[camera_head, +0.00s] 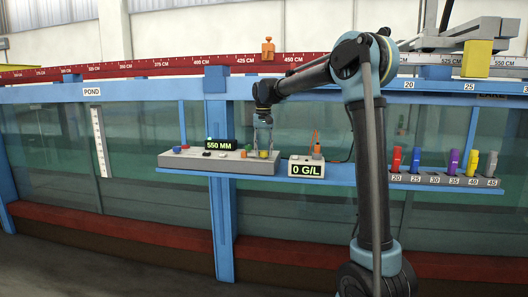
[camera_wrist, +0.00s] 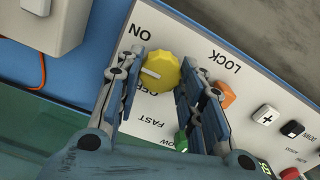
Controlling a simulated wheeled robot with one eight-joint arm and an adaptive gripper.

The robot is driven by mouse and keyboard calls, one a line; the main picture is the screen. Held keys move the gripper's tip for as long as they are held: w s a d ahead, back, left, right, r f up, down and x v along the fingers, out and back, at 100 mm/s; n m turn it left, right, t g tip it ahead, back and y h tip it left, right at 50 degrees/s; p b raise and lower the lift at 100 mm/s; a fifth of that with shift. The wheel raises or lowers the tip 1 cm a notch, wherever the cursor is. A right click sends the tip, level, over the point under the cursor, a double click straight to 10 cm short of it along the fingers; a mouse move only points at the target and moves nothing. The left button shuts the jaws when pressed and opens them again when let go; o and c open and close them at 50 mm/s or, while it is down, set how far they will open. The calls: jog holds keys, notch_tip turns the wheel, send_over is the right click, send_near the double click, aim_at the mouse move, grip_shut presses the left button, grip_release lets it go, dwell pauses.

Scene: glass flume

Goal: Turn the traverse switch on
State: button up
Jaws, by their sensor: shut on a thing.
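A round yellow knob (camera_wrist: 160,70) with a pale pointer line sits on the light control panel (camera_wrist: 262,92). "ON" is printed just above it in the wrist view. The line lies toward the left finger, not straight at "ON". My gripper (camera_wrist: 164,62) is shut on this knob, one finger on each side. The fingers cover part of the lettering around it. In the head view my gripper (camera_head: 262,146) reaches down to the yellow knob (camera_head: 264,154) at the right end of the console (camera_head: 205,162).
An orange piece (camera_wrist: 223,94) near "LOCK" and a green knob (camera_wrist: 181,140) sit close to the fingers. In the head view a "550 MM" display (camera_head: 220,145) stands on the console, with a "0 G/L" meter (camera_head: 307,169) to its right. Several coloured items stand on a numbered rack (camera_head: 440,181).

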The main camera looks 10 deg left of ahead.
aim_at(264, 151)
jog(key=shift+w, duration=0.1)
jog(key=o, duration=1.1)
jog(key=shift+c, duration=0.2)
notch_tip(264, 151, up, 12)
jog(key=shift+d+f, duration=0.1)
jog(key=shift+d, duration=0.05)
